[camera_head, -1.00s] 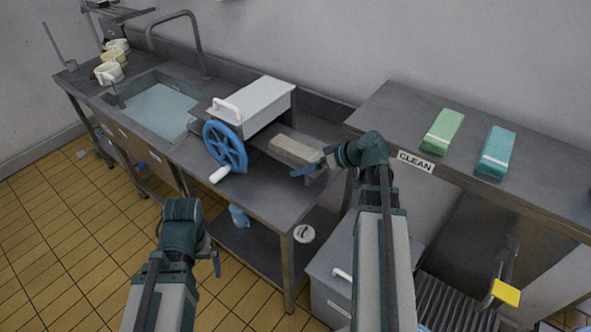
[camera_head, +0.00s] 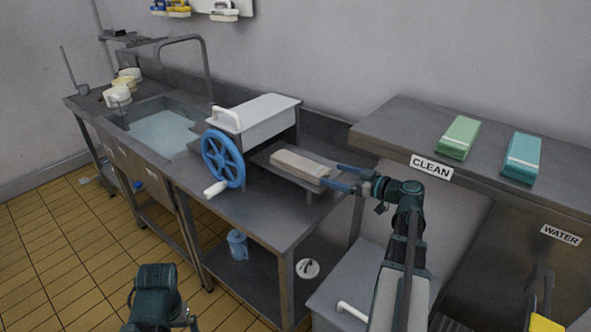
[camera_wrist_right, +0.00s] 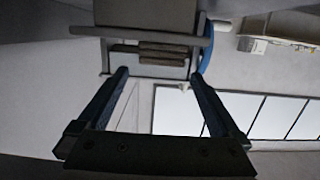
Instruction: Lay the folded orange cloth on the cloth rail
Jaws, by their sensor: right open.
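No folded orange cloth shows in these views. A beige-grey folded block (camera_head: 300,165), perhaps a cloth, lies on the tray beside the wringer with the blue wheel (camera_head: 223,158). My right gripper (camera_head: 341,179) is open and empty just right of the block's near end. In the right wrist view, the open gripper (camera_wrist_right: 158,76) has nothing between its fingers. My left gripper (camera_head: 163,321) is at the bottom edge, mostly cut off. I cannot make out a cloth rail.
Green (camera_head: 458,138) and teal (camera_head: 522,157) folded cloths lie on the shelf marked CLEAN (camera_head: 431,167). A water-filled sink (camera_head: 160,132) and several mugs (camera_head: 117,96) are on the left. A yellow item (camera_head: 543,324) is at the bottom right. A grey box (camera_head: 345,290) stands below.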

